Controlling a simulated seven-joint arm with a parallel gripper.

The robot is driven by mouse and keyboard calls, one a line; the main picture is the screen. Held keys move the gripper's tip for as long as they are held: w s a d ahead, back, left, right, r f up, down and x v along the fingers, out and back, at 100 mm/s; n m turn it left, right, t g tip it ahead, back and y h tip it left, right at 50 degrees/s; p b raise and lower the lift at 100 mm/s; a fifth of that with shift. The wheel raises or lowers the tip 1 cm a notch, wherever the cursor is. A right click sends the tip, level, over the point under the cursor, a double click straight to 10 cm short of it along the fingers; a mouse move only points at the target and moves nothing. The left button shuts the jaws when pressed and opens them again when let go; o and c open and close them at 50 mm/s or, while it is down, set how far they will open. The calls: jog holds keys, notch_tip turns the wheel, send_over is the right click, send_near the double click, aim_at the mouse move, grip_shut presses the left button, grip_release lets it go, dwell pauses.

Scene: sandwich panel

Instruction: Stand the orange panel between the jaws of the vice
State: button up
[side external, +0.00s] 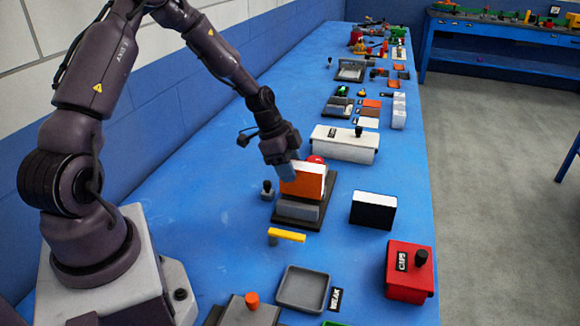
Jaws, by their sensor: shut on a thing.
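The orange panel (301,181) is a flat slab with a pale top edge and stands upright. My gripper (288,171) is shut on its upper left part. The vice (299,210) is a grey block on a dark base plate on the blue table. The panel is at the vice, behind the front grey jaw, with its lower edge hidden by that jaw. The rear jaw is hidden behind the panel, so I cannot tell how deep the panel sits.
A yellow bar (287,235) and a grey tray (303,289) are in front. A white box (344,144) and a red ball (316,159) are behind.

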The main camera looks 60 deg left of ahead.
jog(key=shift+f, duration=0.3)
jog(key=shift+f, duration=0.6)
jog(key=shift+f, duration=0.1)
dwell(0.4)
jog(key=shift+f, duration=0.5)
jog(key=shift+f, duration=0.55)
dwell(0.7)
jog(key=o, duration=1.4)
jog(key=shift+c, duration=0.2)
